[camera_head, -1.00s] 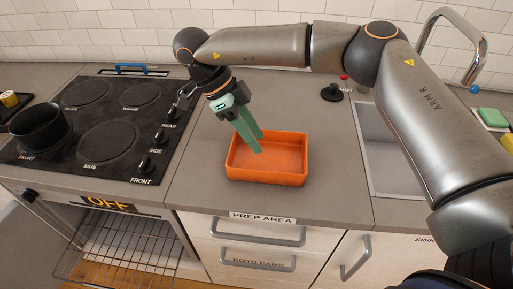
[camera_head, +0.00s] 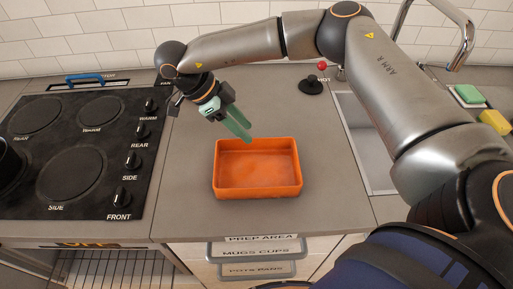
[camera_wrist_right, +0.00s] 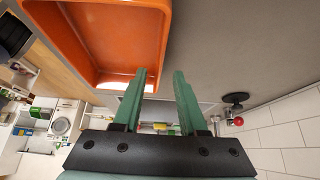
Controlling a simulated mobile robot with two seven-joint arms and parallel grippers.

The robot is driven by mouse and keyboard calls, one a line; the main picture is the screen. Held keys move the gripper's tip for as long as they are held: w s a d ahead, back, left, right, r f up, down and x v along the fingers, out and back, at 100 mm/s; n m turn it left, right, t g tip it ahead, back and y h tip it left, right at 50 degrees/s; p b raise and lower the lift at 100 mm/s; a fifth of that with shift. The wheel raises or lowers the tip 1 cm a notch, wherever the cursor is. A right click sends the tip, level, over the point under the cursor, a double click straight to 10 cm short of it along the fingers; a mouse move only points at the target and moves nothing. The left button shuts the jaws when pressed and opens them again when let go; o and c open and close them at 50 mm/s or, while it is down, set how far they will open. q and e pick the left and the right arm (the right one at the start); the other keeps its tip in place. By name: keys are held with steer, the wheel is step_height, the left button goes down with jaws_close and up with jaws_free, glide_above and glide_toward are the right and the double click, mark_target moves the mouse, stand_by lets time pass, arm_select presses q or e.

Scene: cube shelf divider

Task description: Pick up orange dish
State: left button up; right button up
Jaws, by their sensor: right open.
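The orange dish (camera_head: 257,188) is a rectangular, open, empty tray on the grey counter in the middle of the head view. It also shows at the top left of the right wrist view (camera_wrist_right: 105,38). My right gripper (camera_head: 246,132) has green fingers that point down toward the dish's far edge. In the right wrist view its fingertips (camera_wrist_right: 158,72) are apart, with nothing between them, and the left finger overlaps the dish's rim in the picture. Whether it touches the rim is unclear. My left gripper is not in view.
A black stove (camera_head: 75,160) is at the left, with a pot (camera_head: 8,165) cut off by the edge. A sink (camera_head: 368,150) with a tap is at the right. A red-knobbed black item (camera_head: 311,86) stands behind the dish. Green and yellow sponges (camera_head: 468,94) lie far right.

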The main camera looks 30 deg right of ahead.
mark_target(256, 138)
steer(key=p+x, duration=0.1)
steer(key=x, duration=0.4)
steer(key=shift+d, duration=0.1)
steer(key=shift+c, duration=0.3)
jaws_close()
stand_by(1.0)
